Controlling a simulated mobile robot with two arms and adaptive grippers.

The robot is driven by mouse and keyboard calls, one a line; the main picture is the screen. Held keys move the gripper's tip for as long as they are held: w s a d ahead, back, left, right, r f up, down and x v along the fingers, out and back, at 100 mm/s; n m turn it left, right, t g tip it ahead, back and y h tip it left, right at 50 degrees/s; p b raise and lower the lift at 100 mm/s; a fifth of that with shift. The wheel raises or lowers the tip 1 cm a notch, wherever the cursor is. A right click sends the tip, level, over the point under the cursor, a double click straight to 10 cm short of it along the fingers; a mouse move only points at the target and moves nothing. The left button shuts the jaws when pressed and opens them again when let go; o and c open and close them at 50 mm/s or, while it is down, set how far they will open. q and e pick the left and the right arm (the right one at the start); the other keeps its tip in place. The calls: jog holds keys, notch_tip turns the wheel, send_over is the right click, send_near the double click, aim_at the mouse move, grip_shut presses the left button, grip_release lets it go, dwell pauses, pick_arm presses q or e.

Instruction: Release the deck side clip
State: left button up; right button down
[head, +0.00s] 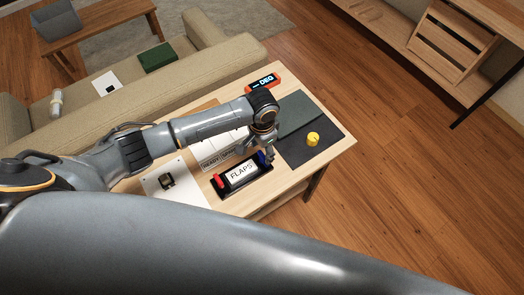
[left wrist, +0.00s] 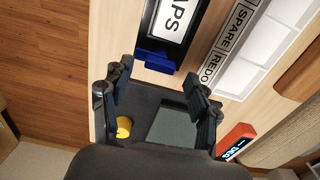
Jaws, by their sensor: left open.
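A black panel (head: 249,187) labelled FLAPS lies on the wooden table. A red clip (head: 218,181) is on its left end, and a blue clip (head: 262,158) is on its right end. I cannot tell from the labels which is the deck side clip. My left gripper (head: 258,149) is over the right end of the panel, by the blue clip. In the left wrist view, my left gripper (left wrist: 158,78) has its fingers spread and empty. The blue clip (left wrist: 156,62) shows just beyond the fingertips, apparently not gripped. My right gripper is not in view.
A dark mat (head: 318,147) with a yellow knob (head: 312,139) lies right of the panel. An orange display (head: 263,83) stands behind. A white plate (head: 178,184) with a small latch lies left. A labelled white strip (left wrist: 237,40) runs beside the panel. A sofa (head: 110,100) stands beyond.

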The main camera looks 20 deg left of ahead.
aim_at(262, 155)
pick_arm(q)
notch_tip(262, 155, up, 10)
dwell(0.3)
jog(key=shift+f, duration=0.15)
dwell(0.3)
